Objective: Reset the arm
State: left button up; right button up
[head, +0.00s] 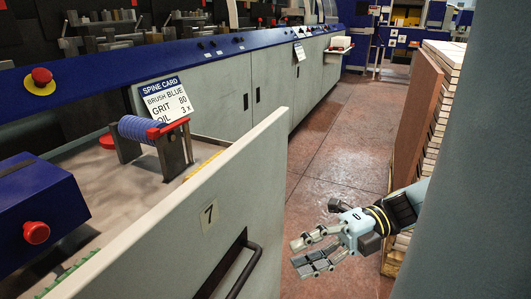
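My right gripper (311,254) is at the lower right of the head view, with its arm coming in from the right. Its fingers point left and are spread apart, with nothing between them. It hangs over the floor, to the right of a grey panel (225,185) marked 7 with a dark handle. The panel and the gripper appear apart. My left gripper is not in this view.
Left of the panel, a bench (120,215) bears a blue ribbed roller (141,129) on a stand and a spine card (165,100). A blue box (35,205) has a red button. Stacked blocks (443,95) stand at right. The aisle floor (325,150) is clear.

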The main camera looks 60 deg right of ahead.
dwell(0.4)
jog(key=w+d+f+m+t+h, duration=0.2)
jog(key=w+f+m+t+h, duration=0.2)
jog(key=w+f+m+h, duration=0.4)
jog(key=s+f+m+g+h, duration=0.25)
jog(key=f+m, duration=0.35)
jog(key=f, duration=0.7)
jog(key=s+a+f+m+g+h, duration=0.1)
jog(key=s+a+f+m+g, duration=0.25)
jog(key=s+f, duration=0.35)
jog(key=s+a+f+m+g+h, duration=0.25)
jog(key=s+f+m, duration=0.25)
jog(key=f, duration=0.3)
jog(key=s+a+f+m+g, duration=0.1)
jog(key=s+m+g, duration=0.1)
jog(key=s, duration=0.4)
jog(key=s+a+f+m+g, duration=0.1)
jog(key=s+f+g, duration=0.1)
jog(key=s, duration=0.5)
jog(key=shift+f+m+g+y, duration=0.25)
jog(key=shift+m+g+y, duration=0.1)
jog(key=shift+g, duration=0.4)
